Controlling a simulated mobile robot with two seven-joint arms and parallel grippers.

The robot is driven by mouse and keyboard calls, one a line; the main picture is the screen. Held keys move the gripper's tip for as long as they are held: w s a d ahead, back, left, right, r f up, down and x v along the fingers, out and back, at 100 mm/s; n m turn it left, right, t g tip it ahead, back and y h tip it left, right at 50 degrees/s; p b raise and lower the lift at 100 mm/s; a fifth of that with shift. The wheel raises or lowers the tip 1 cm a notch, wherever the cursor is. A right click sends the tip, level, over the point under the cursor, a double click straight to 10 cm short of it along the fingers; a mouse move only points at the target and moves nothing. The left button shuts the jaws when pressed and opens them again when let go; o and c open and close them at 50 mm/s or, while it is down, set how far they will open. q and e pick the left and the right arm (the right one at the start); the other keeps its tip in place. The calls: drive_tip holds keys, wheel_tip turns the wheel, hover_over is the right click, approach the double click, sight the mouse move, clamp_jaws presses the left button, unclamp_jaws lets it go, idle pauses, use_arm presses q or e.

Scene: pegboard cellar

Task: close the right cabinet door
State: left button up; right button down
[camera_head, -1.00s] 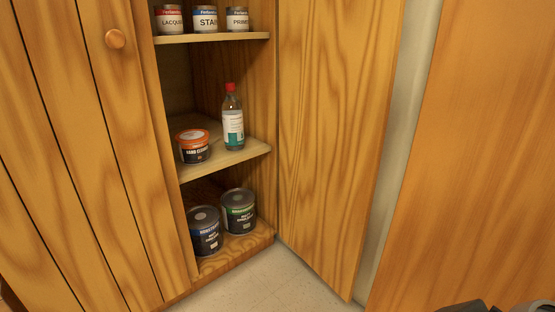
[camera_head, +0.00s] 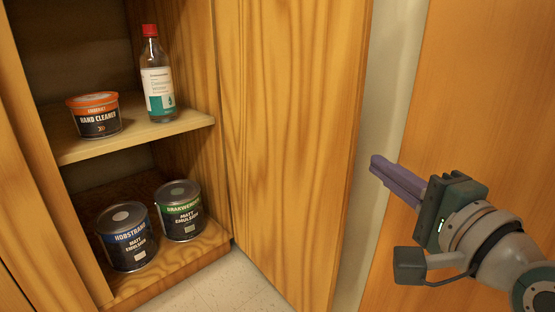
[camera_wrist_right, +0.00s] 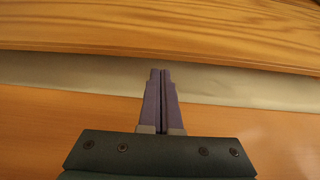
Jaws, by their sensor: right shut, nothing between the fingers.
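The right cabinet door (camera_head: 285,130) is a wooden panel that stands open at the right of the cabinet opening. Its free edge shows at the right, and its hinge side meets the cabinet wall. My right gripper (camera_head: 376,168) is shut and empty, just right of the door's free edge. In the right wrist view the shut purple fingers (camera_wrist_right: 158,75) point at the pale gap, with the door (camera_wrist_right: 180,30) across the top. I see no contact with the door. My left gripper is not in view.
Inside the cabinet, a hand cleaner tub (camera_head: 97,115) and a red-capped bottle (camera_head: 157,80) stand on a shelf. Two paint tins (camera_head: 127,238) stand on the cabinet floor. A pale wall strip (camera_head: 396,100) and an orange wooden panel (camera_head: 480,90) are at the right.

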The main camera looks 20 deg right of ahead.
drive_tip(key=w, duration=0.1)
drive_tip(key=w+b, duration=0.1)
drive_tip(key=w, duration=0.3)
drive_tip(key=shift+w+d+b, duration=0.15)
drive_tip(key=shift+d+b, duration=0.15)
drive_tip(key=shift+b, duration=0.1)
